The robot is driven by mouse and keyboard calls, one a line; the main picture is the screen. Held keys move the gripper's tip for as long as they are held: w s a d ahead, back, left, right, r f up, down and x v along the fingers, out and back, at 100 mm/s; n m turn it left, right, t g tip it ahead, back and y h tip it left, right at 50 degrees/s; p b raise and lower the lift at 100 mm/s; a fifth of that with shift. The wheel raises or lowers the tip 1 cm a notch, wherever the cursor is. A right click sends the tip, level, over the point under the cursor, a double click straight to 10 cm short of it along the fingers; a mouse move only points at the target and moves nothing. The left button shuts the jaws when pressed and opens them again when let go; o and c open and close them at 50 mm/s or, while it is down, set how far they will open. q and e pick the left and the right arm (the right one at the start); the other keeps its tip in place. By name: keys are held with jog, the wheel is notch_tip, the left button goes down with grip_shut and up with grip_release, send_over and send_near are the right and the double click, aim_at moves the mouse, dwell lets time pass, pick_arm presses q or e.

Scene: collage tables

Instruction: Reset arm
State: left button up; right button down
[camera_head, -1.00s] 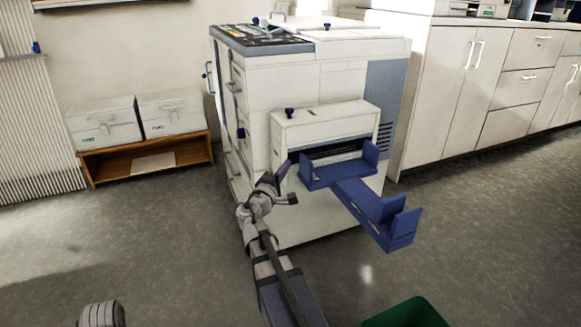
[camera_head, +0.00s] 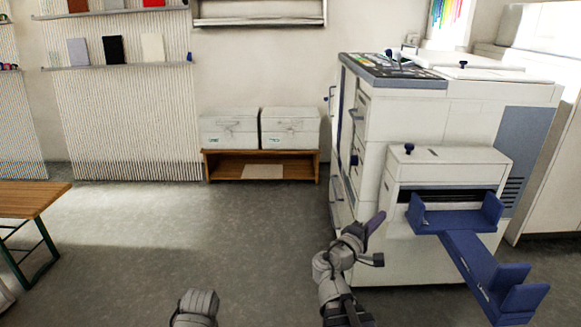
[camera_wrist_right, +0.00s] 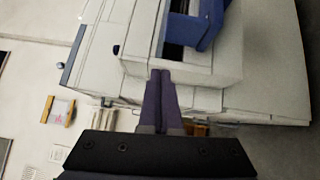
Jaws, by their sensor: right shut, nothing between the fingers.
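My right gripper (camera_head: 374,226) is in front of the left part of the white copier (camera_head: 440,255) in the head view. Its purple fingers are together and empty; they also show closed in the right wrist view (camera_wrist_right: 161,80). The wrist view has the copier's side and part of the blue tray beyond the fingertips. Whether the fingertips touch the copier cannot be told. A rounded grey part of my left arm (camera_head: 195,308) shows at the bottom edge of the head view. The left gripper itself is not visible.
The copier's blue output tray (camera_head: 470,245) sticks out to the right of my right gripper. Two white boxes (camera_head: 230,128) sit on a low wooden shelf (camera_head: 222,167) by the wall. A wooden bench (camera_head: 30,199) stands at the left. The floor between is clear.

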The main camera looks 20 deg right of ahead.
jog(key=shift+a, duration=0.1)
jog(key=s+a+f+m+g+y+p, duration=0.1)
jog(key=s+a+f+g+y+p, duration=0.2)
jog(key=a, duration=0.6)
jog(key=s+a+f+m+g+y+p, duration=0.15)
jog(key=a+f+y+p, duration=0.3)
jog(key=a, duration=0.55)
jog(key=s+a+f+m+g+y+p, duration=0.15)
jog(key=a+f+y, duration=0.3)
jog(key=a, duration=0.45)
jog(key=s+a+n+g+y+p, duration=0.2)
jog(key=s+a+g+y+p, duration=0.15)
jog(key=s+a, duration=0.45)
notch_tip(320, 180, up, 38)
jog(key=w+a+p, duration=0.1)
jog(key=p, duration=3.6)
jog(key=shift+w+t, duration=0.35)
jog(key=shift+w, duration=0.05)
jog(key=shift+a, duration=0.1)
